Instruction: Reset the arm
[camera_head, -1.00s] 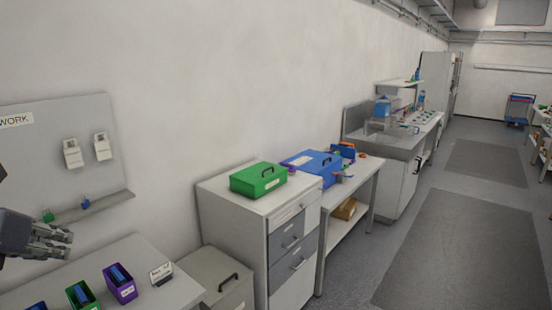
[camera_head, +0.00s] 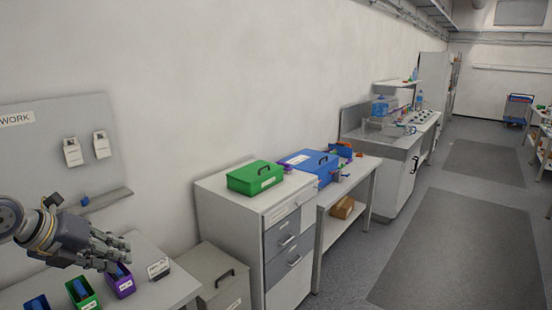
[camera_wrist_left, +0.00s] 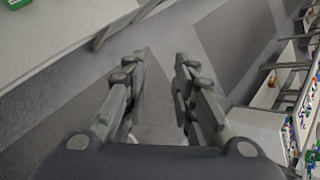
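My left gripper (camera_head: 112,254) comes in from the left in the head view, above the bench with the coloured bins. In the left wrist view its two fingers (camera_wrist_left: 160,90) stand apart with only grey floor between them, so it is open and empty. In the head view the fingers overlap the purple bin (camera_head: 124,287), and I cannot tell whether they touch it. My right gripper is not in view.
A green bin (camera_head: 90,304) stands beside the purple one, with a small sign (camera_head: 158,268) to the right. A green case (camera_head: 255,178) lies on the drawer cabinet (camera_head: 240,205), and a blue case (camera_head: 312,165) is behind it. The aisle floor (camera_head: 350,262) is clear.

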